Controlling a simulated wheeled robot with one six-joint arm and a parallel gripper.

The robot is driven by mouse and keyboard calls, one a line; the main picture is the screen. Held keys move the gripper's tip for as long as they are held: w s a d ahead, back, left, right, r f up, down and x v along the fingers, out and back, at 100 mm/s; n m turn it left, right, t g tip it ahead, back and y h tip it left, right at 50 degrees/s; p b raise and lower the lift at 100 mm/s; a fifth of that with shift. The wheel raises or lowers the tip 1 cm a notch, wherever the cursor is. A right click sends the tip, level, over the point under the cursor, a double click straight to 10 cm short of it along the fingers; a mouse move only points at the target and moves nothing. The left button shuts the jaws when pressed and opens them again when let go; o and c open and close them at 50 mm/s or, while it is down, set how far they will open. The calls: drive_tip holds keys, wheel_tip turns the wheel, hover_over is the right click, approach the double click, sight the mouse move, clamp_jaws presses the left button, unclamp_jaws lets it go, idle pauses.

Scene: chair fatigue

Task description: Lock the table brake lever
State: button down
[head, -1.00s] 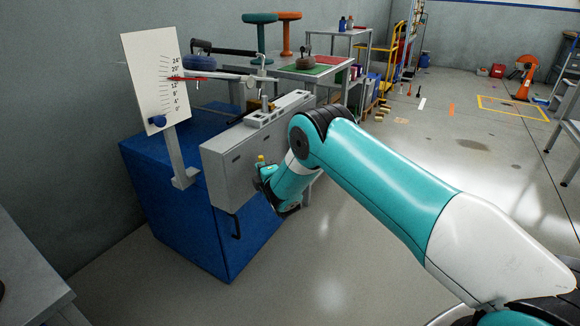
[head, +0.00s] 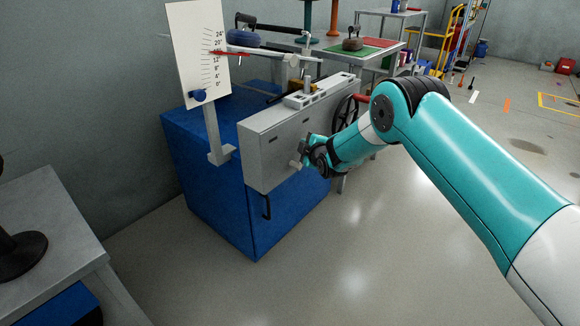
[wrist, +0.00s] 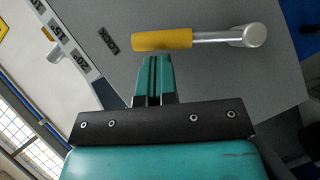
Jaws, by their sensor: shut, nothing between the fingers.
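The brake lever shows in the wrist view with a yellow grip (wrist: 162,39), a metal rod (wrist: 212,36) and a round silver pivot (wrist: 255,35) at right. In the head view my gripper (head: 312,152) is at the front face of the grey housing (head: 270,155). There the yellow grip is hidden.
The housing sits on a blue cabinet (head: 215,190) with a white scale board (head: 198,50) at its left. A black handwheel (head: 346,115) is on the housing's far end, near my forearm. A grey table (head: 45,225) stands at lower left. The floor in front is open.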

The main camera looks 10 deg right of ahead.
drive_tip(key=shift+w+d, duration=0.2)
drive_tip(key=shift+d, duration=0.25)
idle(0.3)
drive_tip(key=a+r+p+v, duration=0.1)
drive_tip(key=a+p+v, duration=0.1)
drive_tip(key=v, duration=1.1)
drive_tip(key=shift+a+r+p, duration=0.3)
drive_tip(key=shift+a+p, duration=0.2)
drive_tip(key=shift+p, duration=0.05)
